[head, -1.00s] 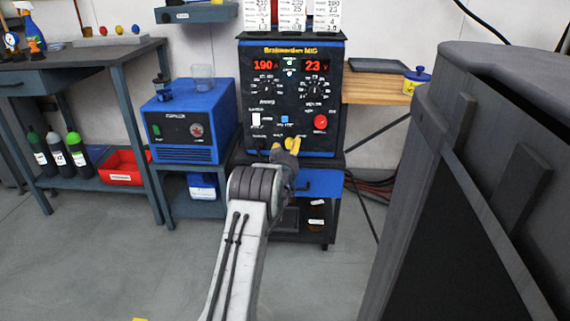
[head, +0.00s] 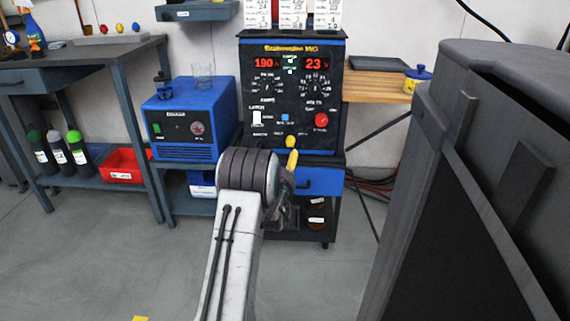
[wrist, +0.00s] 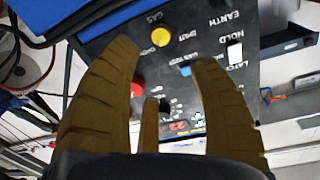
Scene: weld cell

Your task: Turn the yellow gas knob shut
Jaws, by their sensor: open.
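The yellow gas knob (head: 290,141) is low on the front of the black welder (head: 262,110). In the wrist view the knob (wrist: 160,37) shows as a round yellow cap beside the printed words GAS and SHUT. I cannot tell which way it is turned. In the head view my gripper (head: 291,164) is just below the knob, partly hidden by my own arm.
A red knob (head: 321,120) and a blue button (head: 285,118) are near on the panel. A blue box unit (head: 186,125) stands to the left on a low table. A large grey cabinet (head: 480,150) fills the right side. The floor at left is clear.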

